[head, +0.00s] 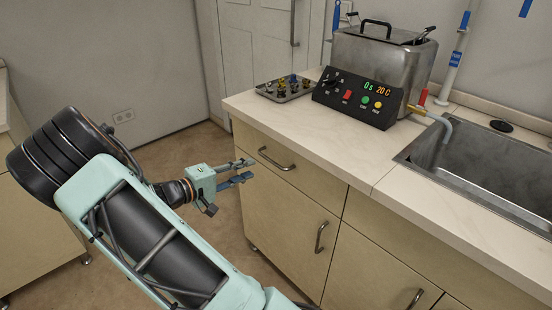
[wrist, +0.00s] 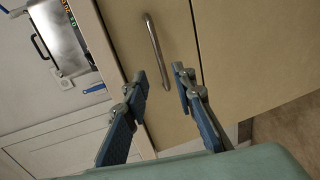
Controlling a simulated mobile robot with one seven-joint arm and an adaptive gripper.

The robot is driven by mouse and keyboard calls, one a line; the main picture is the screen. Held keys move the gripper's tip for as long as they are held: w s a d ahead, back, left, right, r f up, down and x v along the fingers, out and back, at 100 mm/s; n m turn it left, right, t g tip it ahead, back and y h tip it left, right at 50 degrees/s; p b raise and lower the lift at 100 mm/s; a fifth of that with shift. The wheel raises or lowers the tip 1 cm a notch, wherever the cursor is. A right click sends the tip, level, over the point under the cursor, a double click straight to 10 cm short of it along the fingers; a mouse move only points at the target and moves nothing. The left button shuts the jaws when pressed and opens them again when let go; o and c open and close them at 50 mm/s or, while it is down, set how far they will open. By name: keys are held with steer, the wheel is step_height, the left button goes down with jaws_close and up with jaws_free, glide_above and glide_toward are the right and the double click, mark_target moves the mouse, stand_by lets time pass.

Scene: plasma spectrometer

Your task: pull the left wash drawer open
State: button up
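The left wash drawer (head: 308,183) is the beige front under the counter's left end, and it looks closed. Its curved metal handle (head: 277,161) lies across the upper part of the front. My gripper (head: 252,170) is open and empty, just left of the handle with its fingers pointing towards it. In the wrist view the handle (wrist: 156,50) runs lengthwise, and its lower end shows between the two fingertips of my gripper (wrist: 160,76). The fingers do not appear to touch the handle. The exact depth gap is hard to tell.
A cabinet door with its own handle (head: 320,237) is below the drawer. On the counter (head: 330,162) stand a metal bath (head: 385,62) with a control panel (head: 355,100), a tray of small parts (head: 286,94) and a sink (head: 490,165). Open floor (head: 190,150) lies left of the cabinet.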

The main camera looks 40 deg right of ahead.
mark_target(270, 160)
steer(key=b+x, duration=0.1)
steer(key=x, duration=0.9)
steer(key=shift+d, duration=0.15)
steer(key=shift+s, duration=0.1)
steer(key=shift+c, duration=0.3)
jaws_close()
